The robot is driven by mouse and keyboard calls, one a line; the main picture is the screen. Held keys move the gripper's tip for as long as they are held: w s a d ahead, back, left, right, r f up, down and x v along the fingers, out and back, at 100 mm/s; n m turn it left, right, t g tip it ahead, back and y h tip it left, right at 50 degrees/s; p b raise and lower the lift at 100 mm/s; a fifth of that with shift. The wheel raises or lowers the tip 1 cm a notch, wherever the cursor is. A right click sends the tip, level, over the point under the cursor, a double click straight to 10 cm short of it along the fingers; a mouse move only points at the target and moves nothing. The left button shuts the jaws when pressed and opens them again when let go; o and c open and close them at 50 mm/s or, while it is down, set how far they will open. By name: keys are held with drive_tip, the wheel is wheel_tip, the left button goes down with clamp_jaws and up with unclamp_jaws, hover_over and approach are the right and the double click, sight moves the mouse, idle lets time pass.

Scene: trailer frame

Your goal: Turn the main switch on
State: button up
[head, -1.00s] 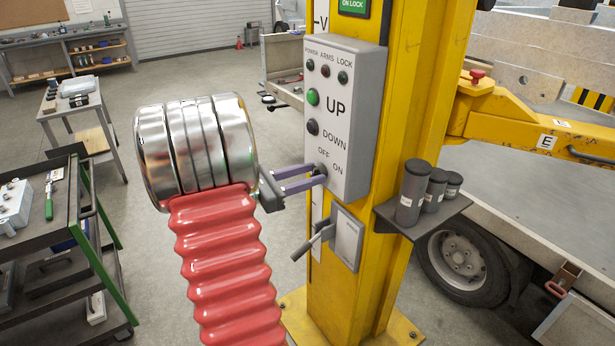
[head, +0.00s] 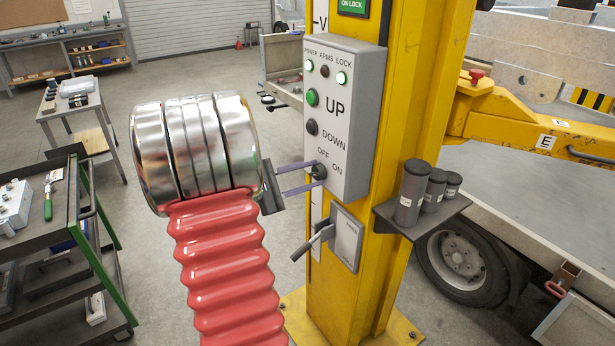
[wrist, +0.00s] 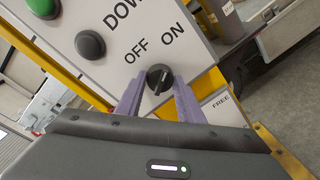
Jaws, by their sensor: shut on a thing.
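The main switch is a black rotary knob (head: 319,172) low on the grey control box (head: 343,120), by the OFF and ON labels. In the wrist view the knob (wrist: 160,79) has a white mark that points up toward ON. My gripper (head: 317,174) has its two purple fingers on either side of the knob, shut on it; its fingers also show in the wrist view (wrist: 158,92). The POWER lamp (head: 309,65) and the LOCK lamp (head: 342,78) are lit pale green. The ARMS lamp (head: 325,71) is dark.
A lever (head: 314,243) on a plate sits below the box on the yellow post (head: 398,130). A shelf (head: 421,217) with dark canisters juts out on the right. Tool carts stand at the left, with open floor between them and the post.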

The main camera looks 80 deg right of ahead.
idle(0.4)
drive_tip(key=o, duration=1.1)
drive_tip(key=shift+c, duration=0.2)
drive_tip(key=f+v, duration=0.1)
drive_tip(key=v, duration=1.2)
drive_tip(key=shift+w+a+r, duration=0.2)
drive_tip(key=shift+a+r, duration=0.15)
drive_tip(key=shift+r, duration=0.15)
